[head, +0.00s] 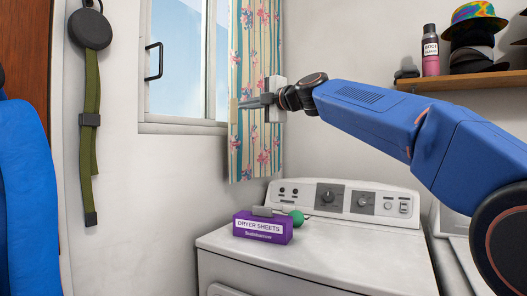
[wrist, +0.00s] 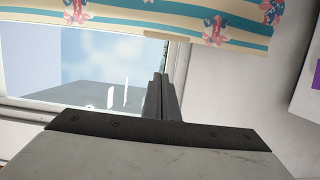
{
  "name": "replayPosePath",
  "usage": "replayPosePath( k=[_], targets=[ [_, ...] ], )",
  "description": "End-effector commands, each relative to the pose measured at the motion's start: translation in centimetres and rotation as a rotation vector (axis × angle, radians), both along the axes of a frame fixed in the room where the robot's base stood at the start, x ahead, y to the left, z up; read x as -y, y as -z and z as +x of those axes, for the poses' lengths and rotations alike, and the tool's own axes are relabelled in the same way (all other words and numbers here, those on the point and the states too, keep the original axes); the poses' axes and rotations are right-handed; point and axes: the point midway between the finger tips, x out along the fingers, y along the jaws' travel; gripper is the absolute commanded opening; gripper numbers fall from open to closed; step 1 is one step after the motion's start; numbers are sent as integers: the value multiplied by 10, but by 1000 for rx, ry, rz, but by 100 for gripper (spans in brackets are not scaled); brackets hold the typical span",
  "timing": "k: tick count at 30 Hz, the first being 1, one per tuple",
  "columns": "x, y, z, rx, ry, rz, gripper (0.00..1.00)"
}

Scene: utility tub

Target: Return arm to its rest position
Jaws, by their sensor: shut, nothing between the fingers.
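My blue arm reaches in from the right in the head view and is stretched out to the left above the washer-like machine. My gripper (head: 250,101) is at its end, in front of the flowered curtain (head: 255,50). In the wrist view my gripper (wrist: 162,80) has its fingers together with nothing between them. The curtain also shows at the top of the wrist view (wrist: 120,15). I cannot tell whether the fingers touch the curtain.
A white machine (head: 310,260) stands below, with a purple dryer sheets box (head: 262,229) and a green ball (head: 297,217) on top. A window (head: 187,60) is left of the curtain. A shelf (head: 465,80) with hats and a bottle (head: 431,52) is behind my arm.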

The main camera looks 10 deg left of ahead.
Motion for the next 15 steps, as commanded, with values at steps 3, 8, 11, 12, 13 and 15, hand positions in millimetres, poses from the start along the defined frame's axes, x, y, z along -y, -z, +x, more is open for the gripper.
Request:
replayPosePath(
  k=[3,8,11,12,13,15],
  targets=[
    [2,1,-1,-8,2,1,0],
    [27,22,-11,-113,29,12,0],
    [57,49,-24,-244,72,29,0],
    [70,62,-31,-303,93,38,0],
    [80,73,-36,-350,110,46,0],
    [104,97,-50,-453,155,67,0]
  ],
)
